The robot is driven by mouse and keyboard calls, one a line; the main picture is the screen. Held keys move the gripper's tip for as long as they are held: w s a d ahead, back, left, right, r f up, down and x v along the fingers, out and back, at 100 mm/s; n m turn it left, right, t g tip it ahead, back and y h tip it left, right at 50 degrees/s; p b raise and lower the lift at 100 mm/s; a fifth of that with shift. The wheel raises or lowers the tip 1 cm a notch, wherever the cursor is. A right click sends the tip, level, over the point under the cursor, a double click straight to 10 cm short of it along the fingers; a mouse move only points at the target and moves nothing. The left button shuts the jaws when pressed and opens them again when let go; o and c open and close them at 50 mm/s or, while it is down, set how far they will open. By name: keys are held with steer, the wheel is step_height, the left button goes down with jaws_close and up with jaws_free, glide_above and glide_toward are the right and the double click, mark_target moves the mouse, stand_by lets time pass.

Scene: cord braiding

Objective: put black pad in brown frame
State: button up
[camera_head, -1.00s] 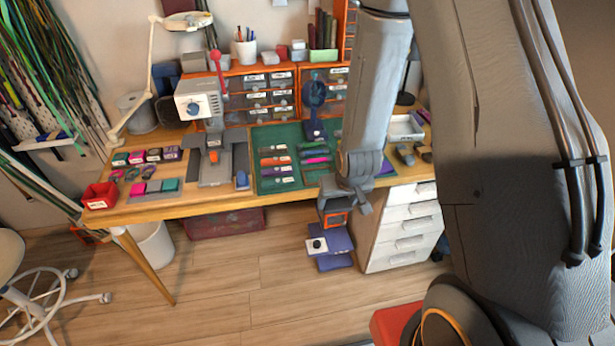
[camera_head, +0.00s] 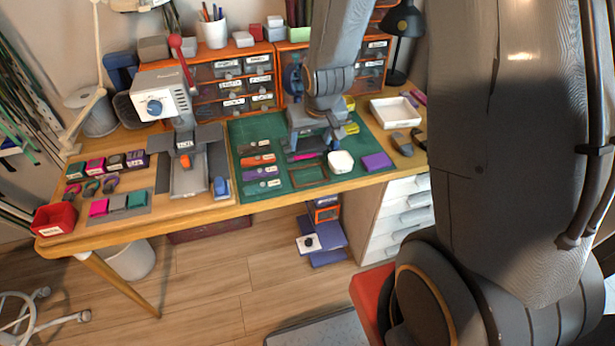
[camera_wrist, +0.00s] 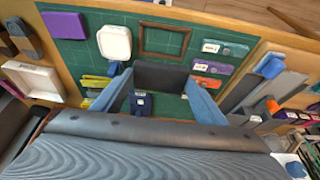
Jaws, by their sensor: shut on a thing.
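My gripper (camera_wrist: 160,92) is shut on the black pad (camera_wrist: 161,75), which spans between its two pale blue fingers in the wrist view. In the head view my gripper (camera_head: 318,138) is above the green mat, and I cannot make out the pad there. The brown frame (camera_wrist: 165,26) is a thin rectangle lying flat on the mat, with green mat showing inside it. In the wrist view the pad appears just below the frame, apart from it. In the head view the frame (camera_head: 309,183) lies near the mat's front edge, in front of my gripper.
A white rounded dish (camera_head: 341,161) and a purple block (camera_head: 377,161) lie right of the frame. Labelled cords (camera_head: 262,172) lie left of it. A press (camera_head: 187,165) stands further left. Orange drawer units (camera_head: 235,85) stand behind; a white tray (camera_head: 394,112) is at right.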

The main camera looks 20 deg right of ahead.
mark_target(312, 148)
step_height(312, 148, down, 5)
steer(key=shift+r+b, duration=0.2)
steer(key=shift+b, duration=0.45)
steer(key=shift+f+p, duration=0.35)
steer(key=shift+f, duration=2.05)
steer(key=shift+f+b, duration=0.35)
steer(key=shift+f, duration=0.25)
steer(key=o, duration=1.1)
steer(key=shift+r, duration=0.15)
